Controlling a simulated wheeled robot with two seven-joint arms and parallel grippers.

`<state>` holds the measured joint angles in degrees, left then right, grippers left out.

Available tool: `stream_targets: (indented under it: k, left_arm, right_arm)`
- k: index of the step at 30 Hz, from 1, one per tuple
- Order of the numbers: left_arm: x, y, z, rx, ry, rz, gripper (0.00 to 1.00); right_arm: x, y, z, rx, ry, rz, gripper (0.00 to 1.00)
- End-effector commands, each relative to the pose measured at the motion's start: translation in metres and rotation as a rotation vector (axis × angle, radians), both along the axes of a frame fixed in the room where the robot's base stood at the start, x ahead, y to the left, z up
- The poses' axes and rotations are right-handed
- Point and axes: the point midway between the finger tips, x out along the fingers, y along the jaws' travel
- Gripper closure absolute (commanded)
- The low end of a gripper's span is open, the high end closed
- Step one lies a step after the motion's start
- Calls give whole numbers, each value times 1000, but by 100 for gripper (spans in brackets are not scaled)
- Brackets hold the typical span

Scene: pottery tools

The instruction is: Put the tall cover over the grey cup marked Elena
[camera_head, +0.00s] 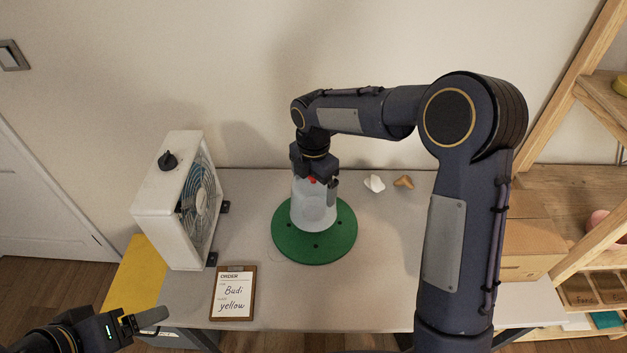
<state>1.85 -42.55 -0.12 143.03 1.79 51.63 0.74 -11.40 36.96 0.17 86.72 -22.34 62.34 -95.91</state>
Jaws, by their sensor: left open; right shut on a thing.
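A tall, pale translucent cover (313,212) with a red spot at its top stands upright over the middle of a round green board (290,247). My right gripper (320,184) comes down from above and is shut on the top of the cover. I cannot make out a grey cup or the name Elena; anything under the cover is too faint to tell. My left gripper (140,322) is open and empty at the lower left, off the table's front edge and well away from the cover.
A white box fan (172,205) stands left of the board. A clipboard (233,293) reading "Order", "Budi" and "yellow" lies in front. A white piece (374,184) and a tan piece (403,182) lie behind right. A cardboard box (525,240) is at right.

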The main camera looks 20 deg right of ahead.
Motion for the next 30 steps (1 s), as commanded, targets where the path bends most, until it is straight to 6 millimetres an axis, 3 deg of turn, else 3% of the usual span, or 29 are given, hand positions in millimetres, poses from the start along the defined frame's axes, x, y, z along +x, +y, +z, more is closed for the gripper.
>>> stream_targets:
  k: [15,29,30]
  left_arm:
    - [0,0,-29,0,0,0,23]
    - [0,0,-32,0,0,0,23]
    - [0,0,-32,0,0,0,23]
  right_arm:
    - [0,0,-44,-1,2,0,30]
    - [0,0,-49,0,1,0,30]
    - [0,0,-49,0,1,0,2]
